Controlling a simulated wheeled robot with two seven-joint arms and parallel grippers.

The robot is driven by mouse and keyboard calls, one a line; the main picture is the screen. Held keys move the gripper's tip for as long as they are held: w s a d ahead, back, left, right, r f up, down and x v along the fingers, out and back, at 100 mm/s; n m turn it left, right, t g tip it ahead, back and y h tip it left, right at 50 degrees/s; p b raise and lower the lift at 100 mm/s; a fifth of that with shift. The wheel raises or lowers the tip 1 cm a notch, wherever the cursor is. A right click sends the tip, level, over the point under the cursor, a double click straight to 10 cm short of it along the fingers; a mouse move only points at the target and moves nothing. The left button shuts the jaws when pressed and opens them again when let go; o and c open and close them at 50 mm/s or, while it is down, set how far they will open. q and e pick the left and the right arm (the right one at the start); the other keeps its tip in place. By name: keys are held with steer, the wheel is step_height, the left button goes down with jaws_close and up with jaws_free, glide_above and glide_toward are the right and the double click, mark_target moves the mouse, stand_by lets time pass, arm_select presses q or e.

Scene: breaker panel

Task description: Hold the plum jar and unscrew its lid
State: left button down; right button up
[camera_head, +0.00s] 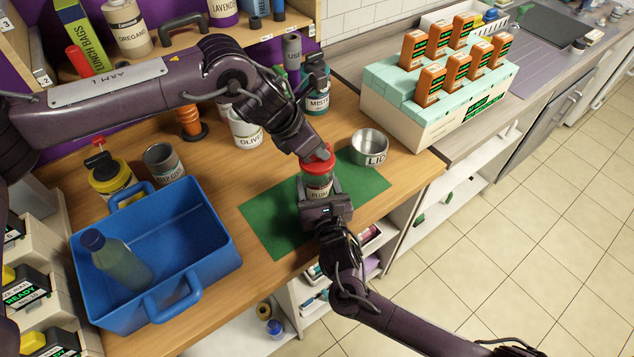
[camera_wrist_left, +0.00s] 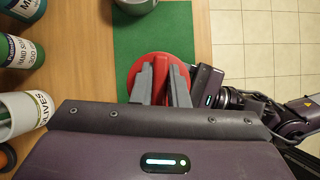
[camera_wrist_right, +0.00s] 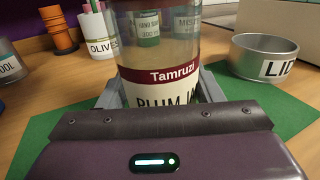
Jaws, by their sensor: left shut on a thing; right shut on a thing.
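The plum jar (camera_head: 317,183), a clear jar with a red lid (camera_head: 320,164), stands upright on the green mat (camera_head: 264,218). In the right wrist view the jar (camera_wrist_right: 160,76) shows a maroon and white label, partly cut off below. My right gripper (camera_head: 324,193) is shut around the jar's body from the front. My left gripper (camera_head: 313,155) comes from above and is shut on the lid. In the left wrist view its fingers sit either side of a raised red bar on the lid (camera_wrist_left: 134,75). I cannot tell whether the lid is loose.
A metal bowl marked LID (camera_head: 370,149) stands behind and right of the jar. A blue tote (camera_head: 205,232) with a bottle is at left. An olives container (camera_head: 245,130) stands behind. A teal-topped rack (camera_head: 410,105) is at back right. The mat's left part is clear.

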arm_select(q)
steer(key=shift+s+a+f, duration=0.2)
steer(key=shift+s+f, duration=0.1)
steer(key=shift+f, duration=0.45)
arm_select(e)
steer(key=shift+s+a+f, duration=0.1)
steer(key=shift+s+a, duration=0.1)
steer(key=shift+a, duration=0.15)
arm_select(q)
steer(key=shift+n+y, duration=0.3)
steer(key=shift+n, duration=0.5)
steer(key=shift+w+d+r, duration=0.1)
steer(key=shift+r, duration=0.5)
arm_select(e)
steer(key=shift+w+d, duration=0.15)
steer(key=shift+d, duration=0.05)
arm_select(q)
steer(key=shift+w+r, duration=0.15)
steer(key=shift+r, duration=0.45)
arm_select(e)
steer(key=shift+w, duration=0.1)
arm_select(q)
steer(key=shift+r, duration=1.05)
arm_select(e)
steer(key=shift+d+f, duration=0.1)
steer(key=shift+f, duration=0.05)
